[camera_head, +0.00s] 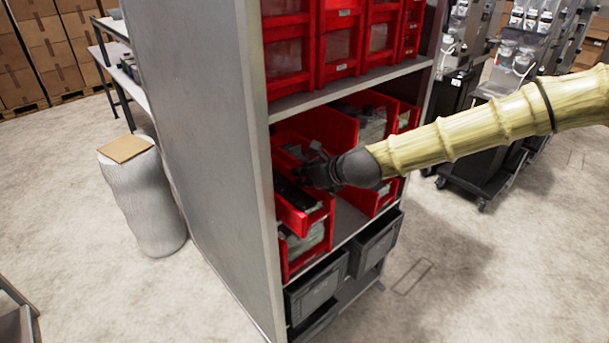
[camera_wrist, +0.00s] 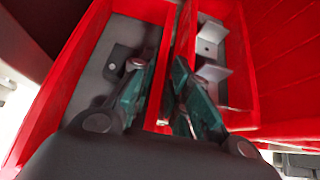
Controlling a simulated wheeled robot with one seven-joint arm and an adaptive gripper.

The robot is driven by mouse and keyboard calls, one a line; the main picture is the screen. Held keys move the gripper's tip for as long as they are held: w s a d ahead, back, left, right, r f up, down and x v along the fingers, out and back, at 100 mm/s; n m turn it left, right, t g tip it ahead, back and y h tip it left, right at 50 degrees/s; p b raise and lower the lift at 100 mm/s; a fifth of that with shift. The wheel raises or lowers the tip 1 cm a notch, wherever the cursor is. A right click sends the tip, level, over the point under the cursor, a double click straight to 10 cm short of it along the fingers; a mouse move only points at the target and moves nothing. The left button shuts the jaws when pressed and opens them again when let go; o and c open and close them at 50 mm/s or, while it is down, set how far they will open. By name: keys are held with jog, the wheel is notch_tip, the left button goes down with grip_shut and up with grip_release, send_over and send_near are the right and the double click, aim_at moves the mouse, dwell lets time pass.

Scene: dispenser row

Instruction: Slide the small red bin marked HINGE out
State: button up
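Small red bins stand on the grey shelf unit. My gripper (camera_head: 318,172) is at a red bin (camera_head: 300,222) near the unit's left side panel. In the wrist view, my gripper (camera_wrist: 172,60) has its teal-padded fingers on either side of a thin red wall, close together, and appears shut on it. The red bin (camera_wrist: 45,105) on the left of that wall holds dark and grey parts; grey metal pieces (camera_wrist: 211,45) lie on the right. No HINGE marking is readable. My gripper hides part of the bin in the head view.
Another red bin (camera_head: 312,248) sits close below, with grey crates (camera_head: 318,290) under it. The side panel (camera_head: 205,150) stands close on the left. Red drawers (camera_head: 288,55) are above. The floor in front is clear.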

jog(key=shift+o, duration=0.8)
jog(key=v, duration=1.2)
